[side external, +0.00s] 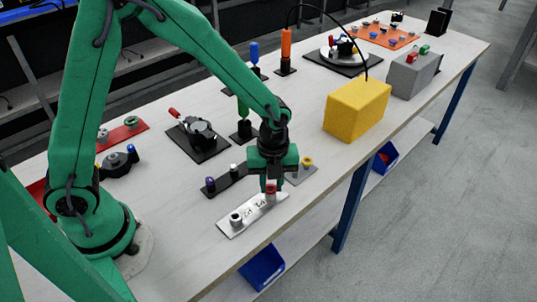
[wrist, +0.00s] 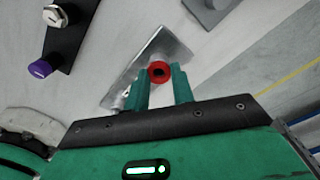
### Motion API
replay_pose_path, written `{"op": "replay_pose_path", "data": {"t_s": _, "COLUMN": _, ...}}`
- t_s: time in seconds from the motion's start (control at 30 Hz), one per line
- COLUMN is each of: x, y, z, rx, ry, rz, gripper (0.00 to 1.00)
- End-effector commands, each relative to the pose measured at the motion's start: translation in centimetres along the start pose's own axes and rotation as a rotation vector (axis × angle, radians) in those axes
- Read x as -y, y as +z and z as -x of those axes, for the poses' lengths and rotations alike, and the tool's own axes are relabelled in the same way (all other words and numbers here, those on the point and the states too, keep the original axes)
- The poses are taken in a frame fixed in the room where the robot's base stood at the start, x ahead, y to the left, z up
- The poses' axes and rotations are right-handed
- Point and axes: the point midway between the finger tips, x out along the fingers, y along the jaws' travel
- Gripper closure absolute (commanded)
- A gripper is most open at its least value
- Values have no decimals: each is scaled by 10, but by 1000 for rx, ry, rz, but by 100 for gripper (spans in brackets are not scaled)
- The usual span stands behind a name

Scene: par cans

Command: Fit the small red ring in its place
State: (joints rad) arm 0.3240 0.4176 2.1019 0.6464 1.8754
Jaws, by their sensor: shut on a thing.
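The small red ring (side external: 270,188) is between the fingertips of my gripper (side external: 271,183), which is shut on it. A grey metal ring-like part (side external: 236,219) stands on the plate's left end. I cannot tell whether the red ring touches the plate.
A black strip (side external: 232,180) with a purple knob (side external: 210,184) and a white knob lies behind the plate. A yellow block (side external: 357,110) stands further right. The table's front edge is near.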

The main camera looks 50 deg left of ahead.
Motion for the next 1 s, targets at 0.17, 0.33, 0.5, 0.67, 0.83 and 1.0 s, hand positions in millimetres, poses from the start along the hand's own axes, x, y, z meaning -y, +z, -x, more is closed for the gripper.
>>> {"op": "replay_pose_path", "data": {"t_s": 0.17, "x": 0, "y": 0, "z": -1, "rx": 0, "ry": 1, "rz": 0, "gripper": 96}}
{"op": "replay_pose_path", "data": {"t_s": 0.33, "x": 0, "y": 0, "z": -1, "rx": 0, "ry": 1, "rz": 0, "gripper": 96}}
{"op": "replay_pose_path", "data": {"t_s": 0.5, "x": -1, "y": 0, "z": -2, "rx": 0, "ry": 1, "rz": 0, "gripper": 96}}
{"op": "replay_pose_path", "data": {"t_s": 0.67, "x": -1, "y": 0, "z": -2, "rx": 0, "ry": 1, "rz": 0, "gripper": 96}}
{"op": "replay_pose_path", "data": {"t_s": 0.83, "x": -2, "y": 0, "z": -2, "rx": -1, "ry": 4, "rz": 0, "gripper": 68}}
{"op": "replay_pose_path", "data": {"t_s": 1.0, "x": -2, "y": 0, "z": -3, "rx": -2, "ry": 7, "rz": 1, "gripper": 68}}
